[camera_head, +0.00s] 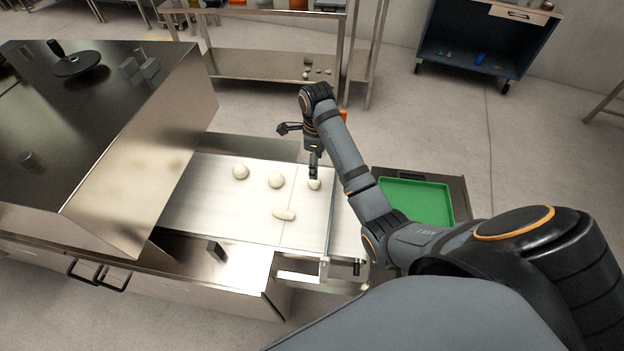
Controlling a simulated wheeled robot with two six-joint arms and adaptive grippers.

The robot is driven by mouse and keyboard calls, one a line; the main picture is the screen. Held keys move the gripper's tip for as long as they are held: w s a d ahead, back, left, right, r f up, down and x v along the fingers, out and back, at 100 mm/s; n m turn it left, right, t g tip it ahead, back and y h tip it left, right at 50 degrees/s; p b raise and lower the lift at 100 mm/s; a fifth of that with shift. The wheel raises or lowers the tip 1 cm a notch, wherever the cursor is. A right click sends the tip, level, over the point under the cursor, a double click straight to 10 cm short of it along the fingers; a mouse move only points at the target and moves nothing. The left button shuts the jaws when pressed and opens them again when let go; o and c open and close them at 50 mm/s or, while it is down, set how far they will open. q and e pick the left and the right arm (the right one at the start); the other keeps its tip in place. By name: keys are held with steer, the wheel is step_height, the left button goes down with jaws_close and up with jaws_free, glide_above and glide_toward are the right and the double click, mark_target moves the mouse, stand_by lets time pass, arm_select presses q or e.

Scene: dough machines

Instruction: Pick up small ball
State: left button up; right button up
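Several pale dough pieces lie on the white belt (205,205). A round ball (240,171) is at the left, another round ball (276,180) is in the middle, and a smaller-looking ball (314,185) is at the right. An elongated piece (284,214) lies nearer the front. My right gripper (297,153) is over the far right part of the belt. Its fingers are spread, one out to the left and one pointing down. The downward finger overlaps the top of the right ball; I cannot tell whether it touches. My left gripper is out of view.
A large steel machine (130,140) stands left of the belt. A green tray (418,203) sits to the right, partly behind my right arm. A steel rack (270,66) and a dark cabinet (480,45) stand farther back, with open floor between.

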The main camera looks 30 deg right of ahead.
mark_target(314, 183)
step_height(314, 183, down, 5)
steer(key=b, duration=0.3)
steer(key=shift+w, duration=0.1)
steer(key=shift+w+f+p, duration=0.2)
steer(key=shift+f+p, duration=0.55)
steer(key=shift+p, duration=0.1)
step_height(314, 183, down, 2)
steer(key=shift+s+f, duration=0.1)
steer(key=shift+f, duration=0.15)
steer(key=shift+w+f, duration=0.2)
steer(key=shift+f, duration=0.25)
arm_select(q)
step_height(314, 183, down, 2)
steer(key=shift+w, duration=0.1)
arm_select(e)
steer(key=c, duration=1.2)
arm_select(q)
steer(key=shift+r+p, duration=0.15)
steer(key=shift+p, duration=0.15)
arm_select(e)
steer(key=shift+r, duration=0.2)
